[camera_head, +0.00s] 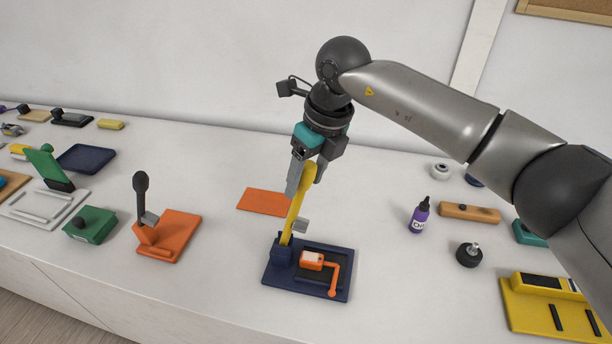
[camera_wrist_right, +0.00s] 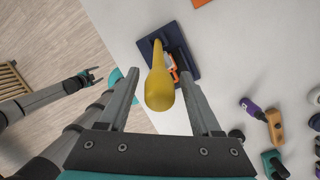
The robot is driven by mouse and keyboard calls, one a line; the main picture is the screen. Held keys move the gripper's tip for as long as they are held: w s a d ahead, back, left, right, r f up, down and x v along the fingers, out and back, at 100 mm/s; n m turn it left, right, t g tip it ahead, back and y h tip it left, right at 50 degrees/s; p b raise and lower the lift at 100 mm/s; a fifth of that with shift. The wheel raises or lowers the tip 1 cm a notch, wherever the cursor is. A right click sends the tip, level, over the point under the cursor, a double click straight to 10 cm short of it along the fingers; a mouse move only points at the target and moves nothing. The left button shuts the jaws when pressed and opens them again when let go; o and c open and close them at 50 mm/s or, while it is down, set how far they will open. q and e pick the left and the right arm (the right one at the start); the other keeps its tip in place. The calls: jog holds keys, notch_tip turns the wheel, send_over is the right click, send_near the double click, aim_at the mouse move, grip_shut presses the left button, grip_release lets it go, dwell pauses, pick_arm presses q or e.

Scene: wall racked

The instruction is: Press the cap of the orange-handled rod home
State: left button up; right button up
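A navy press-like fixture (camera_head: 282,277) stands on the white bench, with a yellow lever (camera_head: 297,205) standing nearly upright, leaning slightly right. A small orange block with a pale top (camera_head: 312,260) and a bent orange handle (camera_head: 334,280) sit on its dark plate. I cannot make out the rod's cap. My right gripper (camera_head: 303,176) is at the lever's top end. In the right wrist view, the yellow lever (camera_wrist_right: 159,90) is between my spread fingers (camera_wrist_right: 160,98), with gaps beside it. My left gripper (camera_wrist_right: 91,76) shows small, off the bench, its opening unclear.
An orange fixture with a black lever (camera_head: 171,238) and a green box (camera_head: 91,226) stand left. A flat orange plate (camera_head: 263,202) lies behind the navy fixture. A purple bottle (camera_head: 420,214), a black knob (camera_head: 468,255) and a yellow tray (camera_head: 518,312) are right. The bench's front edge is near.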

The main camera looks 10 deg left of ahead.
jog(key=b+v, duration=0.2)
jog(key=v, duration=1.3)
jog(key=shift+s, duration=0.1)
